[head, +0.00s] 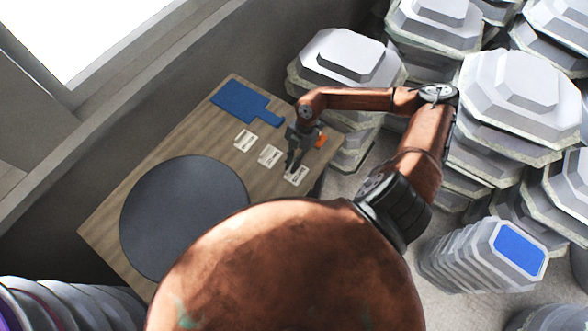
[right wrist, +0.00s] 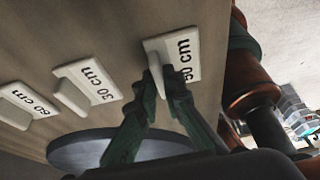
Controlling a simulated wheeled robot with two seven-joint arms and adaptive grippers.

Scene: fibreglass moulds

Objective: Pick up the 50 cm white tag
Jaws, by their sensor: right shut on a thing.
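Three white tags with raised grips lie in a row on the wooden table. The tag nearest the table's right edge (head: 297,177) also shows in the right wrist view (right wrist: 187,52); its print reads "0 cm" with the first digit partly covered, seemingly a 5. My right gripper (head: 292,163) is shut on this tag's raised grip, with its fingertips also in the right wrist view (right wrist: 164,84). I cannot tell whether the tag is clear of the table. The middle tag (right wrist: 87,84) reads 30 cm. The far tag (right wrist: 28,104) seems to read 60 cm. My left gripper is out of view.
The wooden table (head: 100,229) carries a dark round disc (head: 184,215), a blue paddle-shaped board (head: 240,101) and a small orange thing (head: 321,141) beside my right gripper. Stacks of grey-white moulds (head: 346,58) crowd the right side. A wall (head: 120,130) runs behind the table.

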